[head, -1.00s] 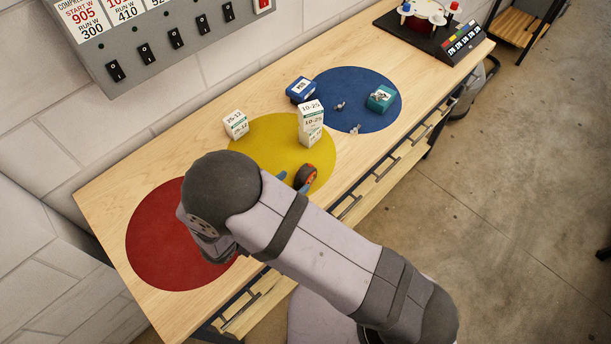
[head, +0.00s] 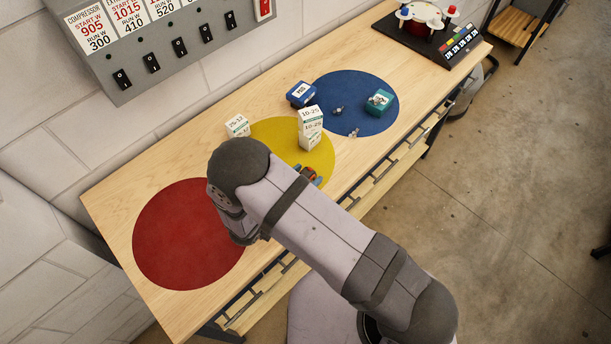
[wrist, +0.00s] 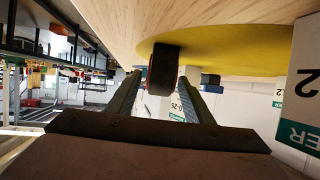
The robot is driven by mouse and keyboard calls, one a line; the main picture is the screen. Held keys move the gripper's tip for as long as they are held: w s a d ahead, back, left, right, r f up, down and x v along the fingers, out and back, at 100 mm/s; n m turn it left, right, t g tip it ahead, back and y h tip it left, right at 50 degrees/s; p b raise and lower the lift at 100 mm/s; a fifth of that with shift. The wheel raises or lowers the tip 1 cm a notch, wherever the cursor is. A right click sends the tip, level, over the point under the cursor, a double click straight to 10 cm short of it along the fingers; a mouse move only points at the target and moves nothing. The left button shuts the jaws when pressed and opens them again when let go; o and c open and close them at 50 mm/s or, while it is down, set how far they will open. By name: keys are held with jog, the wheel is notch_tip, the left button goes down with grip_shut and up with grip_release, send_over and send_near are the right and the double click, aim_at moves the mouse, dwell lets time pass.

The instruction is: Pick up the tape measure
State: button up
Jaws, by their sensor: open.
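The tape measure (head: 309,171) is a small red and black object on the front edge of the yellow circle (head: 262,130). In the head view it is partly hidden by my arm and fingers. In the wrist view the tape measure (wrist: 163,70) shows as a dark, rounded block with a red edge against the yellow circle. My gripper (wrist: 160,88) is open, with a finger on each side of the tape measure in that view. I cannot tell whether either finger touches it.
White boxes (head: 311,128) and (head: 237,126) stand on or near the yellow circle. A blue box (head: 300,94), a teal box (head: 380,101) and small metal parts lie at the blue circle (head: 352,84). The red circle (head: 185,235) is bare.

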aim_at(305, 173)
jog(key=shift+w+d+f, duration=0.15)
jog(key=shift+w, duration=0.1)
grip_shut()
jog(key=shift+r, duration=0.25)
jog(key=shift+r+b, duration=1.25)
jog(key=shift+r, duration=3.55)
